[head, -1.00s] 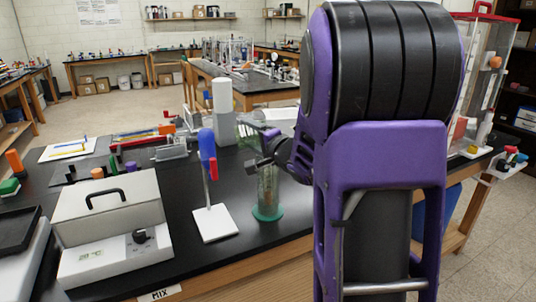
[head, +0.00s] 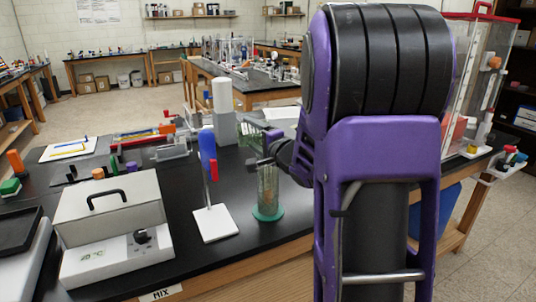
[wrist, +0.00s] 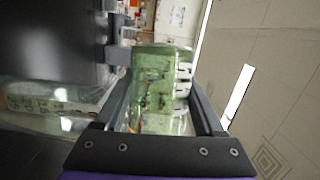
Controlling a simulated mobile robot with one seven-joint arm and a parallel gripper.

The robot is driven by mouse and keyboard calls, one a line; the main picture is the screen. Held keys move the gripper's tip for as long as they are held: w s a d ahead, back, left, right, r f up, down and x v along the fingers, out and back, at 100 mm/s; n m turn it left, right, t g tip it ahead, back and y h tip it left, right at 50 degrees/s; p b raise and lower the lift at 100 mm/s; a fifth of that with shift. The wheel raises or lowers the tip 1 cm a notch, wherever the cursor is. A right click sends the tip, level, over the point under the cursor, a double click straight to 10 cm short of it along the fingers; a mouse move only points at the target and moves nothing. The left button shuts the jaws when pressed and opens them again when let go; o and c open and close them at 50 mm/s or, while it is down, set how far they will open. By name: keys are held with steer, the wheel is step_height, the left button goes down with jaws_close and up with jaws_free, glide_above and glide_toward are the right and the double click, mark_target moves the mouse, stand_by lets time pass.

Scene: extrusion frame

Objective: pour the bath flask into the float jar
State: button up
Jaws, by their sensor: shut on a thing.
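The float jar (head: 267,192) is a tall, clear green cylinder on a round green base. It stands upright on the black bench, with something orange-brown inside. My gripper (wrist: 158,85) is shut on the bath flask (wrist: 160,98), a clear, green-tinted glass vessel that fills the space between the fingers in the wrist view. In the head view the flask (head: 251,131) shows as green glass above and slightly left of the jar's top, partly hidden by my gripper. It looks tilted. I cannot make out its mouth or how much liquid it holds.
A white heating bath box (head: 115,235) with a black-handled lid is further left. A grey-and-white column device (head: 223,108) is behind. The bench's front edge is near the jar.

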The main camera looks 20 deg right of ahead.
steer(key=shift+d+m, duration=0.15)
steer(key=shift+m, duration=0.35)
